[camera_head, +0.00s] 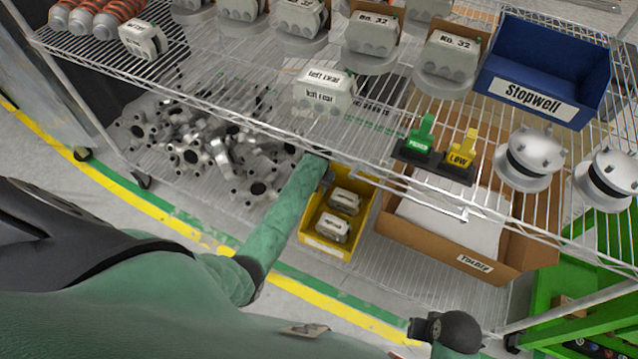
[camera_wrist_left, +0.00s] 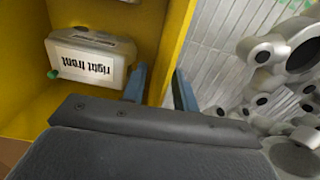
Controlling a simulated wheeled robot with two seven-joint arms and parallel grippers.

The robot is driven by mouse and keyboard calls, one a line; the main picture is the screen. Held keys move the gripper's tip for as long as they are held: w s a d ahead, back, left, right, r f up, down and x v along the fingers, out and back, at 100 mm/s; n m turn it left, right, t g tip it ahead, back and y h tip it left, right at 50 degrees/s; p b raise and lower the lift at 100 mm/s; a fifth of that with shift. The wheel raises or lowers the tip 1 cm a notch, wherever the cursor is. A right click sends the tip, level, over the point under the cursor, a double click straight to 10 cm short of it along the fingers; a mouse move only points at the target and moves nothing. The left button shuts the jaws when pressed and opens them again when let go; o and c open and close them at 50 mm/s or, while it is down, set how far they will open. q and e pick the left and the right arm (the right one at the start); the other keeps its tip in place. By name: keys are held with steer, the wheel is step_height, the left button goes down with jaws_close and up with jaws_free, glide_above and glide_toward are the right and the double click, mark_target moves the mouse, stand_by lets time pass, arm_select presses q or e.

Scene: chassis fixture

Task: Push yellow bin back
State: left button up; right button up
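The yellow bin (camera_head: 312,245) sits on the lower wire shelf, with its front edge towards me. It holds grey metal parts (camera_head: 334,227). In the left wrist view, one part (camera_wrist_left: 92,58) is labelled "right front", beside the bin's yellow wall (camera_wrist_left: 174,32). My left gripper (camera_head: 327,180) is at the bin's left side, partly hidden by the upper shelf and my arm. In the left wrist view, its two fingers (camera_wrist_left: 160,88) are close together on either side of the bin wall, which fills the gap between them.
Loose grey castings (camera_head: 215,150) lie left of the bin. A cardboard "TOLOFF" box (camera_head: 440,250) stands to its right. The upper shelf carries labelled parts, a blue "Stopwell" bin (camera_head: 545,75) and green and yellow tags (camera_head: 440,150), and hangs over the bin's rear.

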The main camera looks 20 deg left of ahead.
arm_select(q)
steer(key=shift+f, duration=0.15)
arm_select(e)
steer(key=shift+d+f, duration=0.1)
arm_select(q)
jaws_close()
